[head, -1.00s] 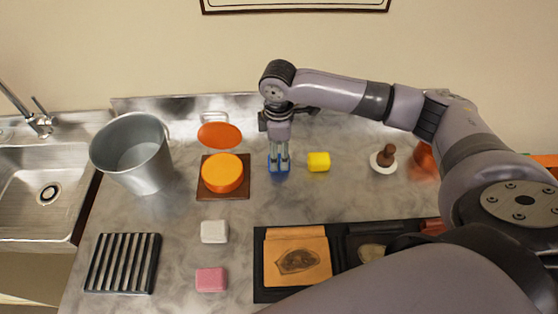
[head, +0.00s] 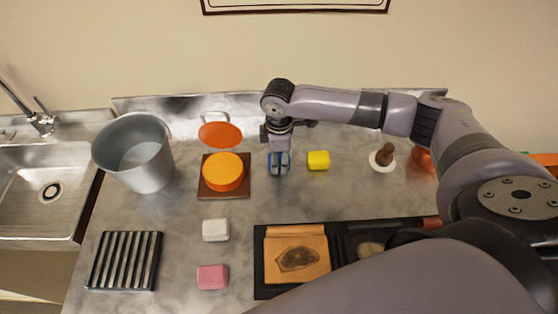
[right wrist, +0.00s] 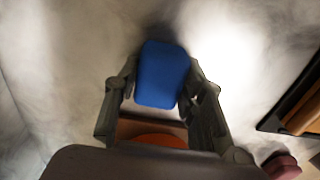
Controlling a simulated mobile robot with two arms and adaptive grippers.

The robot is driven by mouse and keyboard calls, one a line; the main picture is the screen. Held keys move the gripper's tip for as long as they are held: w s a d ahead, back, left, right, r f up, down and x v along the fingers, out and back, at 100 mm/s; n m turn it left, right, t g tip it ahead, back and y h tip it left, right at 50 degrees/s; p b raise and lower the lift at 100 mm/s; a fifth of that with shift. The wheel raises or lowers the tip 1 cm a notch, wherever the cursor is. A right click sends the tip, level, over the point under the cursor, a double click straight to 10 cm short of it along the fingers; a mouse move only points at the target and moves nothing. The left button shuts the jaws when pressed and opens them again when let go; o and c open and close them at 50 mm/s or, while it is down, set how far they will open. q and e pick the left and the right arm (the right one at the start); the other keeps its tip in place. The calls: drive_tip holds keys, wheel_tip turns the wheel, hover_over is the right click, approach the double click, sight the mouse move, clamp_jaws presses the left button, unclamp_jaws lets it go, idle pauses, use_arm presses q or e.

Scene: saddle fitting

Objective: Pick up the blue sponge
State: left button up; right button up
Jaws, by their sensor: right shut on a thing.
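The blue sponge (head: 279,170) is in the middle of the counter area in the head view, left of the yellow sponge. My right gripper (head: 279,160) is on it from above, shut on it. In the right wrist view the blue sponge (right wrist: 162,75) shows between the two fingers of the right gripper (right wrist: 158,90). I cannot tell whether the sponge touches the counter. My left gripper is not in view.
A yellow sponge (head: 318,160) is close on the right. An orange round block (head: 223,172) on a brown board is close on the left. A metal bucket (head: 134,150), white sponge (head: 215,230), pink sponge (head: 212,277) and dark tray (head: 262,292) stand around.

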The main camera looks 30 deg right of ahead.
drive_tip(key=c, duration=0.4)
wheel_tip(320, 180, up, 20)
drive_tip(key=b, duration=0.2)
idle(0.4)
drive_tip(key=o, duration=0.4)
drive_tip(key=c, duration=0.4)
